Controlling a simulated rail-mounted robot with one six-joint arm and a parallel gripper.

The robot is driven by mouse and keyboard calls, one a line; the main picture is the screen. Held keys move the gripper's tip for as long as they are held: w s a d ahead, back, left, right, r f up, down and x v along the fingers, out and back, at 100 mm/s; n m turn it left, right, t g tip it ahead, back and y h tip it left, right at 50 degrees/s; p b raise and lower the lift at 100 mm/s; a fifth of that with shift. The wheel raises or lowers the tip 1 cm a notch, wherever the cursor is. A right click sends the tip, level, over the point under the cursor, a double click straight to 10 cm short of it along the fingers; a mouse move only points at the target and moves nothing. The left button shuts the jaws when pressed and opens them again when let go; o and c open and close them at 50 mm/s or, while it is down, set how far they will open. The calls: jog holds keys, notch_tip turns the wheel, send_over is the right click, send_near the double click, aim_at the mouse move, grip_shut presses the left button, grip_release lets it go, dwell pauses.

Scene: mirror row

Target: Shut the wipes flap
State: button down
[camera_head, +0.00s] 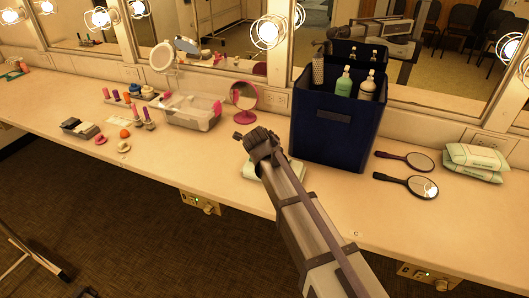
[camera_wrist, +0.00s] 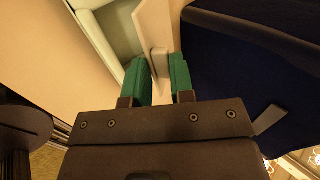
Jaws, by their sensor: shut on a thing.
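A pale green-white wipes packet (camera_head: 262,172) lies on the counter, left of the navy bin and mostly hidden under my gripper (camera_head: 258,148). In the wrist view, the packet (camera_wrist: 92,8) shows at the upper left, with a pale flap (camera_wrist: 155,24) standing up beside a greenish opening. My gripper (camera_wrist: 160,72) has its green fingers on either side of a small light grey tab (camera_wrist: 159,60) at the flap's near end. It is shut on the flap. The exact contact at the fingertips is partly hidden.
The navy bin (camera_head: 330,140) with bottles stands close to the right of my gripper; its side (camera_wrist: 240,70) fills the right of the wrist view. A pink mirror (camera_head: 245,97) and a clear tray (camera_head: 190,115) stand to the left. Hand mirrors (camera_head: 408,184) and more packets (camera_head: 474,160) lie right.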

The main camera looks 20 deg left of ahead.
jog(key=shift+s+f+b, duration=0.35)
jog(key=shift+f+b, duration=0.1)
jog(key=shift+f, duration=0.15)
jog(key=shift+s+f+b, duration=0.3)
jog(key=shift+f+b, duration=0.1)
jog(key=shift+f, duration=0.2)
jog(key=c, duration=1.8)
grip_release()
jog(key=shift+w+r, duration=0.1)
jog(key=shift+r, duration=0.15)
jog(key=o, duration=0.7)
jog(key=shift+p, duration=0.3)
jog(key=p+v, duration=0.8)
jog(key=v, duration=0.3)
